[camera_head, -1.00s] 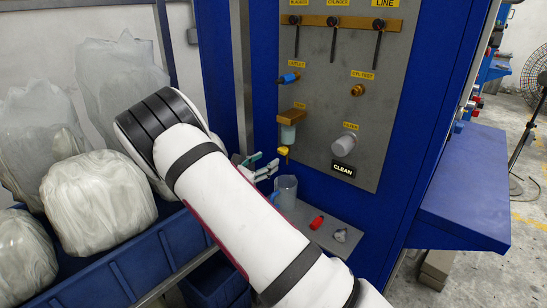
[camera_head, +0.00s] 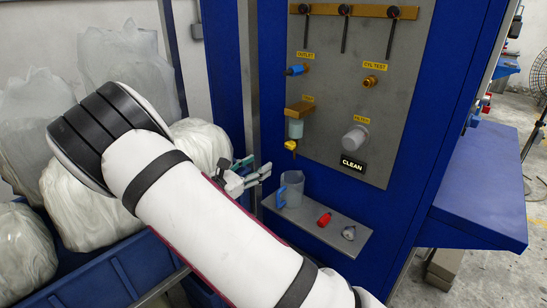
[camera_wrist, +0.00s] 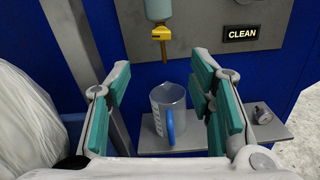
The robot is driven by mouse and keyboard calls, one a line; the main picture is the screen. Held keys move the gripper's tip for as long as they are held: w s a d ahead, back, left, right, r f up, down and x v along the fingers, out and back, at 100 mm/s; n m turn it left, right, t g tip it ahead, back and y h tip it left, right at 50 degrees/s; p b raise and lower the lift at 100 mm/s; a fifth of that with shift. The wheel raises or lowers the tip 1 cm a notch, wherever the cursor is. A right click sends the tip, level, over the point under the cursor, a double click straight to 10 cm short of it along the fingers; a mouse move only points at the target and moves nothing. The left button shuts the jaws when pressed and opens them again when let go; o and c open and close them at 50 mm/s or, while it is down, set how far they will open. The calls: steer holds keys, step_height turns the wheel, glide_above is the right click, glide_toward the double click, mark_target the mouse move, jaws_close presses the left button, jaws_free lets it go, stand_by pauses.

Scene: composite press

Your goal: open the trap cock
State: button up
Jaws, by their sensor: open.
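The trap cock is the small yellow valve (camera_head: 290,145) under the trap's pale bowl (camera_head: 295,128) on the grey panel. In the wrist view the yellow cock (camera_wrist: 161,35) hangs below the bowl (camera_wrist: 158,9), above the jug. My gripper (camera_head: 259,168) is to the left of the cock and lower in the head view. In the wrist view its green-padded fingers (camera_wrist: 162,85) are wide apart with nothing between them, and the cock shows beyond and above the gap. It is apart from the cock.
A clear jug with a blue handle (camera_head: 291,189) stands on a grey shelf (camera_head: 330,232) below the cock. A red fitting (camera_head: 324,219) and a metal fitting (camera_head: 349,232) lie beside it. A filter (camera_head: 355,138) and CLEAN sign (camera_head: 352,165) are right. Wrapped bundles (camera_head: 85,205) crowd the left.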

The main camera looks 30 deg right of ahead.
mark_target(288, 147)
steer(key=p+x, duration=0.1)
steer(key=x, duration=1.2)
steer(key=shift+d, duration=0.35)
steer(key=shift+c, duration=0.5)
jaws_close()
